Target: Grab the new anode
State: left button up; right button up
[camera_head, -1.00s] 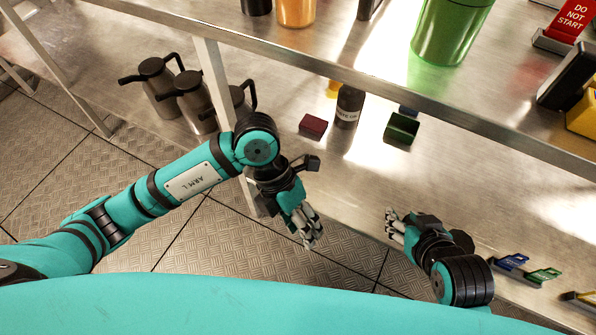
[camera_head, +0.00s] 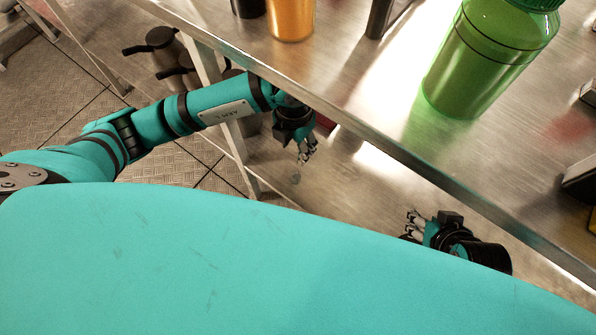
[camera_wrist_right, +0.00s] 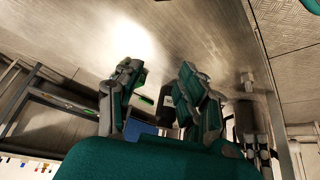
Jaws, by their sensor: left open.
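I cannot pick out the new anode for certain in either view. My left gripper (camera_head: 306,152) is open and empty under the front edge of the upper shelf, over the lower shelf. My right gripper (camera_head: 411,225) is farther right over the lower shelf, partly cut off by my teal body. In the right wrist view its fingers (camera_wrist_right: 158,92) stand apart, with nothing seen held between them. Behind them small dark, green and blue shapes show, partly hidden by the fingers.
The upper metal shelf (camera_head: 400,152) overhangs the lower shelf (camera_head: 345,185) and hides much of it. A large green bottle (camera_head: 480,65) and an orange container (camera_head: 290,18) stand on top. Dark jugs (camera_head: 165,50) are behind my left arm. A shelf post (camera_head: 205,65) stands near it.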

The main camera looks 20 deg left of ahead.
pick_arm(q)
jog(key=b, duration=0.2)
send_near(295, 172)
jog(key=shift+s+d+f, duration=0.1)
jog(key=shift+s+f, duration=0.1)
jog(key=shift+s, duration=0.1)
notch_tip(295, 172, down, 5)
jog(key=shift+r+b, duration=0.15)
jog(key=shift+b, duration=0.3)
pick_arm(e)
jog(key=w+a+r+t+y, duration=0.2)
jog(key=w+a+r+t, duration=0.2)
jog(key=w+r+t, duration=0.5)
pick_arm(q)
jog(key=shift+f, duration=0.25)
jog(key=f, duration=0.1)
jog(key=f+b, duration=0.1)
jog(key=f, duration=0.1)
jog(key=f+b, duration=0.1)
jog(key=shift+w+f, duration=0.3)
jog(key=shift+w, duration=0.05)
jog(key=shift+f, duration=0.1)
pick_arm(e)
notch_tip(295, 172, up, 10)
jog(key=w+a+t+y, duration=0.1)
jog(key=w+t+y, duration=0.1)
jog(key=t, duration=0.3)
jog(key=shift+w+a+n, duration=0.15)
jog(key=shift+a+n, duration=0.15)
jog(key=shift+a, duration=0.1)
